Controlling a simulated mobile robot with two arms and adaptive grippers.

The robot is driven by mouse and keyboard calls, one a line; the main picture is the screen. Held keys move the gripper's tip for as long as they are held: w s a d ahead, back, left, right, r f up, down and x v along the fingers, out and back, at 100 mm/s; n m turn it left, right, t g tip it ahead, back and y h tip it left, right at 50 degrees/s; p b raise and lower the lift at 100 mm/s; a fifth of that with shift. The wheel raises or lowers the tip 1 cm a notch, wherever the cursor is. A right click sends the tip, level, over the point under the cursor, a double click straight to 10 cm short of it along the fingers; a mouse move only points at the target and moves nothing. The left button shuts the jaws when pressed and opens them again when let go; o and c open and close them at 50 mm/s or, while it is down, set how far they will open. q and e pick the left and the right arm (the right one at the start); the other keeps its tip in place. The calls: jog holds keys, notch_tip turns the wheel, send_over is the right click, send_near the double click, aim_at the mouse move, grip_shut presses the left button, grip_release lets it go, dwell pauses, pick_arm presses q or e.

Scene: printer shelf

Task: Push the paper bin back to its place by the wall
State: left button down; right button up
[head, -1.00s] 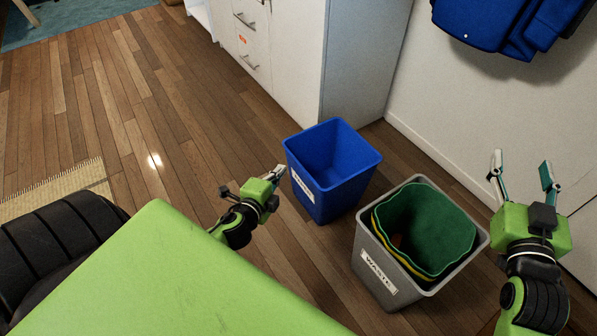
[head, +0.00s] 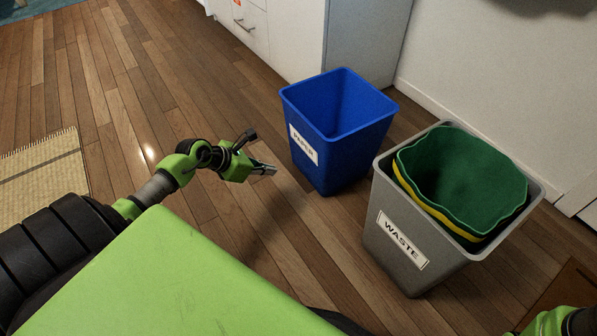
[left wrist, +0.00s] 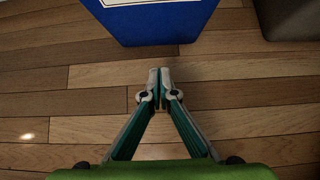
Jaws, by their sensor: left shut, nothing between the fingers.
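The blue paper bin (head: 335,140) stands upright on the wood floor in the head view, with a white PAPER label on its near left face. It is in front of the white cabinet, with bare floor between it and the wall. Its lower part also shows at the top of the left wrist view (left wrist: 160,25). My left gripper (head: 272,171) is shut and empty, low and just left of the bin. In the left wrist view the closed fingertips (left wrist: 160,73) point at the bin with a small gap of floor visible. My right gripper's fingers are out of view.
A grey waste bin (head: 408,245) with green and yellow liners stands right of the paper bin, close to it. The white cabinet (head: 297,38) and the wall (head: 480,75) are behind. A woven mat (head: 45,175) lies at left.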

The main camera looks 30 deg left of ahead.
pick_arm(q)
jog(key=b, duration=0.7)
send_near(306, 170)
jog(key=f, duration=0.3)
jog(key=shift+s+f, duration=0.25)
jog(key=shift+f, duration=0.1)
jog(key=w+b, duration=0.1)
jog(key=w+d+b, duration=0.1)
jog(key=w, duration=0.1)
jog(key=shift+d+f, duration=0.1)
jog(key=shift+f, duration=0.05)
jog(key=shift+w+d+b, duration=0.25)
jog(key=shift+w+b, duration=0.2)
jog(key=shift+w, duration=0.05)
